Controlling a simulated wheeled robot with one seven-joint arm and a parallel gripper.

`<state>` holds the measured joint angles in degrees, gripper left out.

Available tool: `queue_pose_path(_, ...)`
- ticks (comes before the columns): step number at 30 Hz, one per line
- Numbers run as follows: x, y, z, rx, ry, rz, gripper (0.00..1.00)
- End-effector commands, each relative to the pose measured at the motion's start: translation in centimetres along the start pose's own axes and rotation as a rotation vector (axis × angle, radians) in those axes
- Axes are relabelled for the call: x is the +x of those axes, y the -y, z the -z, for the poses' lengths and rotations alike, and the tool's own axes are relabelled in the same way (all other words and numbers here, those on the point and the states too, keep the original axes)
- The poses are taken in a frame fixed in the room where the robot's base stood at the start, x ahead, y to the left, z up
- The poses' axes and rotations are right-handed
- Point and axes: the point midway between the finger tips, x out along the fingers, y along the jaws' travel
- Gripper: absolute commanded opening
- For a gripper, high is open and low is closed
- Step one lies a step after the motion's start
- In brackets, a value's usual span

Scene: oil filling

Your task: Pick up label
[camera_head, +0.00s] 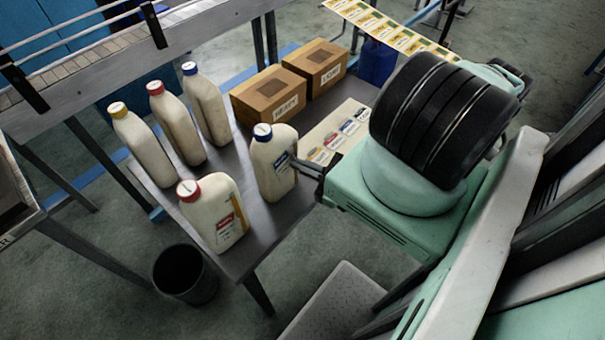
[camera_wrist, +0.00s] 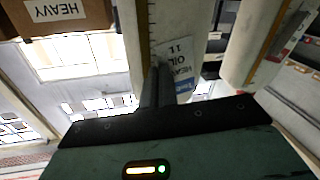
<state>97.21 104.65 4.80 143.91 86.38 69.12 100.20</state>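A white label (camera_wrist: 178,60) printed "HEAVY OIL 1L" lies against the pale blue-capped bottle (camera_head: 266,148), at a slight tilt in the wrist view. The label also shows on the bottle's right side in the head view (camera_head: 283,161). My gripper (camera_wrist: 157,85) is beside that bottle, its dark fingers close together at the label's lower left edge. I cannot tell whether the label's edge is between them. In the head view my gripper (camera_head: 309,170) is partly hidden. A sheet with several labels (camera_head: 335,135) lies on the table behind the gripper.
A red-capped bottle (camera_head: 215,215) with a label stands at the table's front edge. Bottles with yellow (camera_head: 142,145), red (camera_head: 177,128) and blue (camera_head: 207,108) caps stand at the left. Two cardboard boxes (camera_head: 268,97) (camera_head: 316,68) stand behind. A black bin (camera_head: 185,274) is on the floor.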

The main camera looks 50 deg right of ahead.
Motion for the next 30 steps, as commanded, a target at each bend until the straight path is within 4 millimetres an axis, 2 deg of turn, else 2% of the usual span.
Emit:
queue_pose_path(3, 0.0, -0.5, 2.5, 0.0, 0.001, 0.001, 0.0)
queue_pose_path(6, 0.0, -0.8, 3.8, 0.0, 0.001, 0.001, 0.0)
queue_pose_path(24, 0.0, -2.5, 11.1, 0.0, 0.001, 0.001, 0.0)
queue_pose_path(30, 0.0, -2.9, 12.8, 0.0, 0.001, 0.0, 0.0)
